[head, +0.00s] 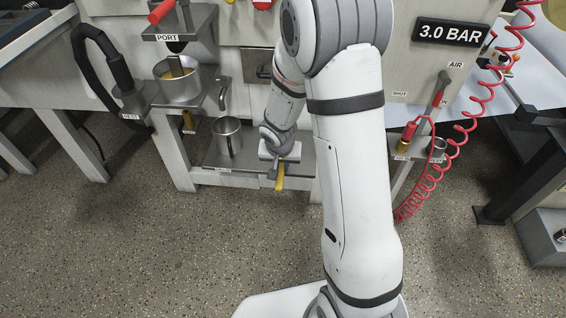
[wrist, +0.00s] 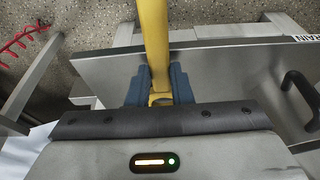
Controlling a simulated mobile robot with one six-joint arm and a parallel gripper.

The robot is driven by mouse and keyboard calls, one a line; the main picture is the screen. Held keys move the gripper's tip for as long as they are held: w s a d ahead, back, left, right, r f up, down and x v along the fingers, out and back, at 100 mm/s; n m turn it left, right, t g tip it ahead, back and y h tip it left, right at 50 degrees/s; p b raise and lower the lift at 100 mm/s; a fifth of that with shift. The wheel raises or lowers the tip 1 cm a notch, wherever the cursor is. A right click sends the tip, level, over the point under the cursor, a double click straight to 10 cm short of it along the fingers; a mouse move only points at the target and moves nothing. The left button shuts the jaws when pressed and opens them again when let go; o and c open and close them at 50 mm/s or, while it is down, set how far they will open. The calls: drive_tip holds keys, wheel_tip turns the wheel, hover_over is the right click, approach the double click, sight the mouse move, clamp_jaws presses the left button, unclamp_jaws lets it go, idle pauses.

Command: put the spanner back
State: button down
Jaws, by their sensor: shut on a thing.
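The spanner is a yellow bar that shows in the wrist view (wrist: 154,40) and, small, in the head view (head: 280,180). My gripper (wrist: 160,84) is shut on it with its blue-grey fingers on both sides. The bar runs from the fingers to the top edge of the wrist view, where it is cut off. In the head view my gripper (head: 278,168) is low in front of the machine, by the front of the lower shelf (head: 245,165). The spanner hangs down from it. I cannot make out the spanner's place in these frames.
A metal cup (head: 228,138) stands on the lower shelf, left of my gripper. A larger pot (head: 177,85) sits higher on the left, beside a black hose loop (head: 95,55). A red coiled air hose (head: 465,130) hangs at the right. The floor in front is clear.

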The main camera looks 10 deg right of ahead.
drive_tip(key=shift+f, duration=0.25)
drive_tip(key=c, duration=1.2)
unclamp_jaws()
drive_tip(key=p+v, duration=0.3)
drive_tip(key=v, duration=0.5)
wheel_tip(320, 180, up, 24)
drive_tip(key=n+p, duration=0.1)
drive_tip(key=p, duration=1.3)
hover_over(281, 173)
drive_tip(key=s+d, duration=0.3)
drive_tip(key=s, duration=0.4)
drive_tip(key=s+r+n+p, duration=0.1)
drive_tip(key=s+r+p, duration=0.5)
drive_tip(key=r, duration=0.4)
drive_tip(key=s+r+n+y+p, duration=0.1)
drive_tip(key=s+r+p, duration=0.5)
drive_tip(key=r, duration=0.4)
drive_tip(key=shift+s+d+r+n+g+p, duration=0.15)
drive_tip(key=shift+s+r+n+g+p, duration=0.15)
drive_tip(key=shift+p, duration=0.45)
